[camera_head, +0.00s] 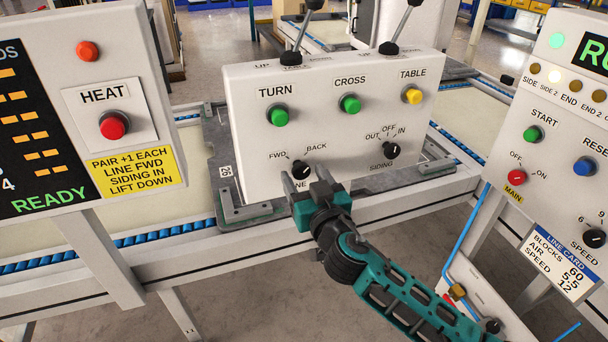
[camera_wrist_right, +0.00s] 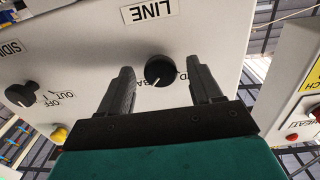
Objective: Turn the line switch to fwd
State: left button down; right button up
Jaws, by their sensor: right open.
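The line switch is a black round knob (camera_head: 300,169) low on the white panel (camera_head: 250,135), with FWD marked at its upper left and BACK at its upper right. In the right wrist view the knob (camera_wrist_right: 159,71) appears upside down, and its white mark points toward the BACK side. My right gripper (camera_head: 308,178) is open just in front of the knob and partly covers the LINE label. In the right wrist view its two fingers (camera_wrist_right: 160,80) stand on either side of the knob, with gaps visible; touch is not seen. My left gripper is not in view.
The siding knob (camera_head: 391,150) is to the right on the same panel, below green TURN and CROSS buttons and a yellow TABLE button. Two levers rise from the panel top. A HEAT panel (camera_head: 85,80) stands left, a START panel (camera_head: 545,150) right.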

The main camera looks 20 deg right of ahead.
jog(key=shift+w, duration=0.45)
jog(key=c, duration=1)
